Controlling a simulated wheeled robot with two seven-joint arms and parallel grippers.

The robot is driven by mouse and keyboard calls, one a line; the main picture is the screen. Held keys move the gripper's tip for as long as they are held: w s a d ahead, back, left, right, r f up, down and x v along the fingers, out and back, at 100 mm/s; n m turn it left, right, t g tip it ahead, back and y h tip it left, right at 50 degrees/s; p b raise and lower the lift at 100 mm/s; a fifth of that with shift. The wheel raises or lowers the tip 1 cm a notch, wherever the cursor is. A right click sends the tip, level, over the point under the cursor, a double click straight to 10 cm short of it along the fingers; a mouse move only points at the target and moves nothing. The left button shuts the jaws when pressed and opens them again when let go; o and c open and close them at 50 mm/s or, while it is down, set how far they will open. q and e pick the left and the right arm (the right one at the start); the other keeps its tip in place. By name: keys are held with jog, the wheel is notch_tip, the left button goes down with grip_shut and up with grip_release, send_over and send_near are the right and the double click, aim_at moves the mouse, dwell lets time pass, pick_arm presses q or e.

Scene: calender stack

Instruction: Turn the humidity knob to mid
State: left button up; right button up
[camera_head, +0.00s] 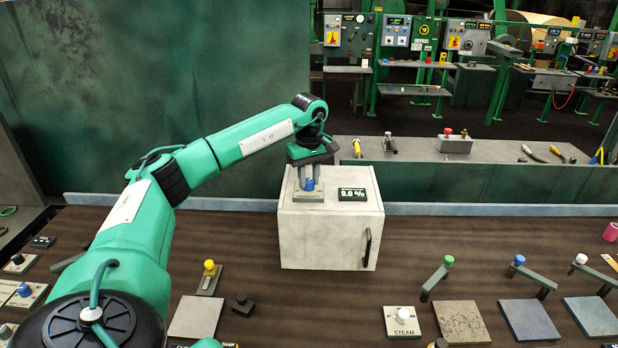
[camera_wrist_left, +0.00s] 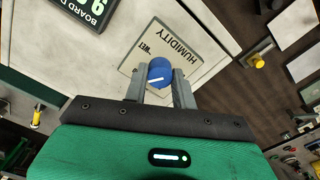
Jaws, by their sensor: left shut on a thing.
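The humidity knob (camera_head: 309,184) is a small blue knob on a beige plate marked HUMIDITY (camera_head: 308,197). The plate sits on top of a pale grey box (camera_head: 330,240). My left gripper (camera_head: 309,186) reaches down over the knob from above, with its fingers on either side of it. The left wrist view shows the blue knob (camera_wrist_left: 159,72) with a white pointer line, between the two grey fingers (camera_wrist_left: 160,88) that are shut on it. Part of the plate's lettering is hidden by the gripper. My right gripper is not in view.
A dark display (camera_head: 352,194) beside the knob reads about 9.0 %. The box has a black handle (camera_head: 367,248) on its front. Several levers with coloured tops and grey plates, and a STEAM knob (camera_head: 403,315), stand on the brown table in front. A low ledge (camera_head: 480,152) runs behind.

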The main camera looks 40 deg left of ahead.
aim_at(309, 180)
pick_arm(q)
jog(key=shift+r, duration=0.1)
jog(key=o, duration=1)
notch_tip(309, 180, up, 14)
jog(key=shift+f+b, duration=0.1)
jog(key=shift+b, duration=0.9)
